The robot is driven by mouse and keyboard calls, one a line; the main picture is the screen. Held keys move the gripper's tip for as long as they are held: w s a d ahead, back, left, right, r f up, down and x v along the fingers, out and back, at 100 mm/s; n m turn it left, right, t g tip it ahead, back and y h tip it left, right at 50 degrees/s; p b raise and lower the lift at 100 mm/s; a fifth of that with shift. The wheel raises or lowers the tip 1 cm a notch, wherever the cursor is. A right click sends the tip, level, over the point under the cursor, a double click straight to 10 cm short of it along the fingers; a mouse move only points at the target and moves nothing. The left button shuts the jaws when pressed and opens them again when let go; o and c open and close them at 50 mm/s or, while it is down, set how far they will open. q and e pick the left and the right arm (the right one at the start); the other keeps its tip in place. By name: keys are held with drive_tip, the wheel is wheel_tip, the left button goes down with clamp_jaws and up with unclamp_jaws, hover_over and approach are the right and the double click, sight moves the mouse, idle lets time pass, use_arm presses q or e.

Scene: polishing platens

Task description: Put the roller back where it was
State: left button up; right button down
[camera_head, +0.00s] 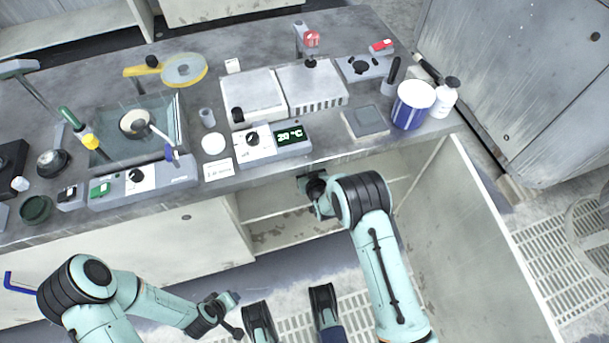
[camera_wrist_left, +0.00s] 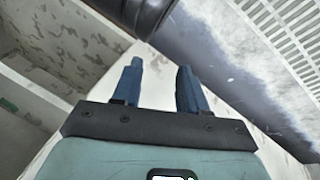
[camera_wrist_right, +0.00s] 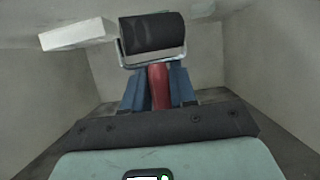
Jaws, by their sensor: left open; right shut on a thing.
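The roller (camera_wrist_right: 152,33) shows in the right wrist view, with a black cylinder in a wire frame and a red handle. My right gripper (camera_wrist_right: 160,88) is shut on the red handle, with the cylinder beyond the fingertips. In the head view my right gripper (camera_head: 312,186) is at the open front of the cabinet under the bench; the roller cannot be made out there. My left gripper (camera_wrist_left: 160,75) is open and empty. In the head view it hangs low in front of the bench (camera_head: 228,318), away from the roller.
A white block (camera_wrist_right: 78,34) lies left of the roller inside the pale-walled compartment (camera_wrist_right: 255,60). The open cabinet (camera_head: 285,225) has a shelf, and its door (camera_head: 490,235) stands open at the right. The benchtop above holds hotplates (camera_head: 312,85), a blue-and-white tub (camera_head: 412,105) and bottles.

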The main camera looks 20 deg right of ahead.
drive_tip(key=shift+f, duration=0.75)
wheel_tip(320, 180, down, 3)
drive_tip(key=shift+f+b, duration=0.15)
drive_tip(key=shift+b, duration=0.5)
use_arm(q)
drive_tip(key=shift+g, duration=0.5)
drive_tip(key=s+f, duration=0.3)
drive_tip(key=shift+a, duration=0.25)
use_arm(e)
drive_tip(key=shift+f, duration=0.15)
drive_tip(key=c, duration=0.9)
unclamp_jaws()
use_arm(q)
drive_tip(key=shift+s+f, duration=0.15)
drive_tip(key=shift+s, duration=0.05)
